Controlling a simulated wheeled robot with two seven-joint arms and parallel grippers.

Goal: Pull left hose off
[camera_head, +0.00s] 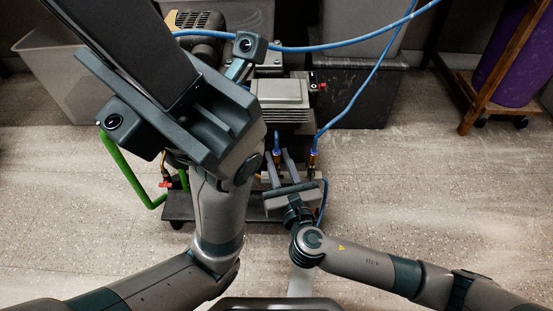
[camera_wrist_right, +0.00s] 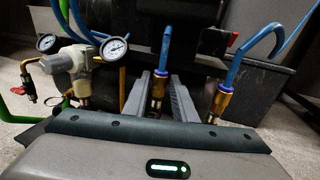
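The left blue hose (camera_wrist_right: 166,45) runs down into a brass fitting (camera_wrist_right: 158,84) in the right wrist view. In the head view the hose (camera_head: 277,138) shows as a short length above my right gripper (camera_head: 279,160). The right gripper's two grey fingers stand on either side of the fitting in the right wrist view (camera_wrist_right: 160,95), apart, with gaps visible; contact is not clear. The right blue hose (camera_head: 318,132) ends in another brass fitting (camera_wrist_right: 221,98), outside the fingers. My left gripper (camera_head: 200,110) is raised near the head camera; its fingers cannot be made out clearly.
A compressor (camera_head: 283,95) stands on a dark base behind the fittings. Two gauges (camera_wrist_right: 115,48) and a regulator (camera_wrist_right: 78,62) are left of the fingers.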

